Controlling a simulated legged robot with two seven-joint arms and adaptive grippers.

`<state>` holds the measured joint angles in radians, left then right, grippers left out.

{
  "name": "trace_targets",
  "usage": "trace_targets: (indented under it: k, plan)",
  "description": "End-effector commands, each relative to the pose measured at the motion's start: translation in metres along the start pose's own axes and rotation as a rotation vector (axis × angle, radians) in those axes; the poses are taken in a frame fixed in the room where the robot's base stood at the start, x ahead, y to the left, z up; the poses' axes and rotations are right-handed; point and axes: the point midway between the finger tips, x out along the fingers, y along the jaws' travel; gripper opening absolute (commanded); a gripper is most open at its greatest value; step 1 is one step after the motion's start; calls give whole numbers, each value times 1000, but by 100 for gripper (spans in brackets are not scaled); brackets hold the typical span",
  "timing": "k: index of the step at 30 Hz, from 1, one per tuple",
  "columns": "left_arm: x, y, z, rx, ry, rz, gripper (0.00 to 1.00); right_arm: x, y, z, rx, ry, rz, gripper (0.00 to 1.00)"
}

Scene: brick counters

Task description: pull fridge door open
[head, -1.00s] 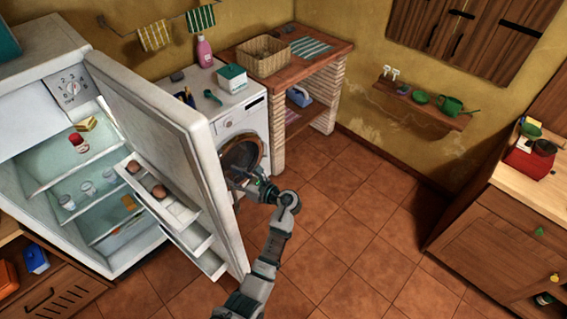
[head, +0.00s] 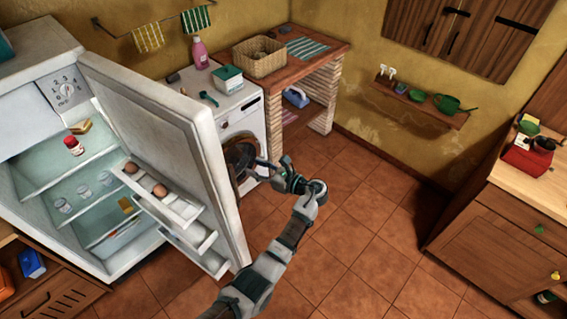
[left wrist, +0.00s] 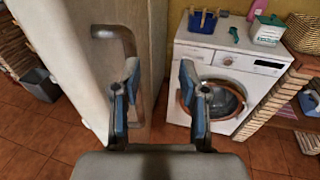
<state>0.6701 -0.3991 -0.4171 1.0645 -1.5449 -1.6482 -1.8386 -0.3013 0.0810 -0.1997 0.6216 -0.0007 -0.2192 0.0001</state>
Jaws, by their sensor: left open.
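The white fridge (head: 45,55) stands at the left in the head view, with its door (head: 165,125) swung wide open and the lit shelves showing. Eggs sit in a rack on the door's inner side. My left gripper (head: 258,170) is just right of the door's free edge, on its outer side, open and empty. In the left wrist view, the door's outer face (left wrist: 75,75) fills the left, with a metal handle (left wrist: 126,38) on it. The left finger of my gripper (left wrist: 160,75) overlaps the handle's line; contact cannot be told. My right gripper is not in view.
A washing machine (head: 240,118) stands behind the door, beside a brick counter (head: 330,60) with a basket (head: 260,57). A wooden cabinet (head: 510,220) is at the right. The tiled floor (head: 365,235) between is clear.

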Motion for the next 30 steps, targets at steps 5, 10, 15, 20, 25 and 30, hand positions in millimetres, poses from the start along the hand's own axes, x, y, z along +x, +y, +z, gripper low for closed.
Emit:
trace_targets:
  k: [5, 10, 15, 20, 25, 30]
  plan:
    - [-15, -13, -1, -7, 12, -13, 43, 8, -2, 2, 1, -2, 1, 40]
    - [-20, -20, -2, -6, 10, -8, 43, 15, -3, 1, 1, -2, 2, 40]
    - [-31, -32, -4, -7, 9, -13, 43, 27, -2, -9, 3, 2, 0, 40]
    - [-39, -39, -4, -4, 6, -9, 43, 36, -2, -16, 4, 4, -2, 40]
    - [-42, -42, -3, -3, 6, -6, 43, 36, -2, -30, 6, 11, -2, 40]
    - [-43, -44, -2, -6, 8, -9, 43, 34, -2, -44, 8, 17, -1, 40]
